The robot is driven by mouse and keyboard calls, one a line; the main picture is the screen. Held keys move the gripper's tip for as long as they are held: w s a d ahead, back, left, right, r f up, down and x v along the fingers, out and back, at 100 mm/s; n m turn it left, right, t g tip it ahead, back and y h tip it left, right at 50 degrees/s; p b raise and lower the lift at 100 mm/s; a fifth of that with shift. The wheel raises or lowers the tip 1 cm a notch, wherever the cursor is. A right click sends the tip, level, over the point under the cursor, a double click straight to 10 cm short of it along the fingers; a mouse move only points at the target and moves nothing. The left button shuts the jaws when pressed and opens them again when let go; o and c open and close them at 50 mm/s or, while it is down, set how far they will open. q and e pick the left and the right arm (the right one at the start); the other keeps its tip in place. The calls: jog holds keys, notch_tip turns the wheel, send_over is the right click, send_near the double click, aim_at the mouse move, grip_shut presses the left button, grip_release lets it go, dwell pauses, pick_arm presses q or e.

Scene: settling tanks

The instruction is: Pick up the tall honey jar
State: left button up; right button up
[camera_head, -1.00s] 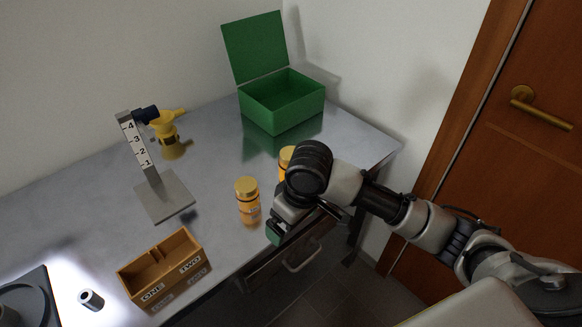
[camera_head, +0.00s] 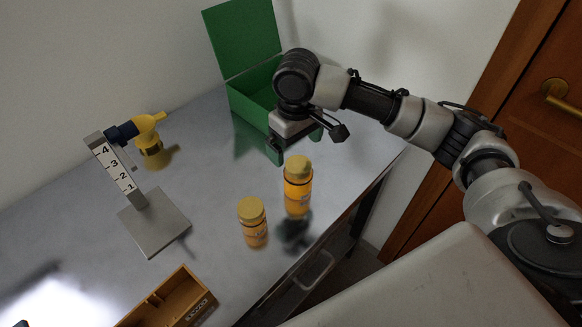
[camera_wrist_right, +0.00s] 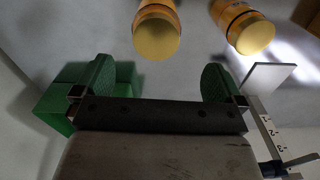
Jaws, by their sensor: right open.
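The tall honey jar (camera_head: 297,190), amber with a yellow lid, stands upright near the table's front edge. A shorter honey jar (camera_head: 253,224) stands to its left. My right gripper (camera_head: 296,143) is open and empty, above and behind the tall jar, apart from it. In the right wrist view the green-padded fingers (camera_wrist_right: 156,82) are spread wide. The tall jar's lid (camera_wrist_right: 157,38) shows ahead of the gap between them, and the shorter jar (camera_wrist_right: 242,28) is to its right. My left gripper is not in view.
An open green box (camera_head: 250,95) stands behind my right gripper. A numbered stand (camera_head: 152,225) and a yellow-and-blue object (camera_head: 147,140) are at left. A divided wooden box (camera_head: 178,302) lies at the front. The metal table (camera_head: 215,175) is clear between them.

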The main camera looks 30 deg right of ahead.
aim_at(299, 164)
jog(key=f, duration=0.4)
jog(key=shift+s+f, duration=0.1)
jog(key=shift+s, duration=0.3)
jog(key=shift+d+f, duration=0.1)
jog(key=shift+f, duration=0.25)
jog(key=f, duration=0.3)
jog(key=f+p, duration=0.1)
jog(key=shift+w+d+f, duration=0.2)
jog(key=shift+d+f, duration=0.05)
jog(key=shift+f, duration=0.1)
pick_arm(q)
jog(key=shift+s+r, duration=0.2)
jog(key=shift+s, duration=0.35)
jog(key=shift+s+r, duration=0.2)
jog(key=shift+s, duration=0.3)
pick_arm(e)
jog(key=c, duration=1.2)
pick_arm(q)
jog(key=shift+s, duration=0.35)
pick_arm(e)
jog(key=shift+c, duration=0.2)
jog(key=shift+r, duration=0.15)
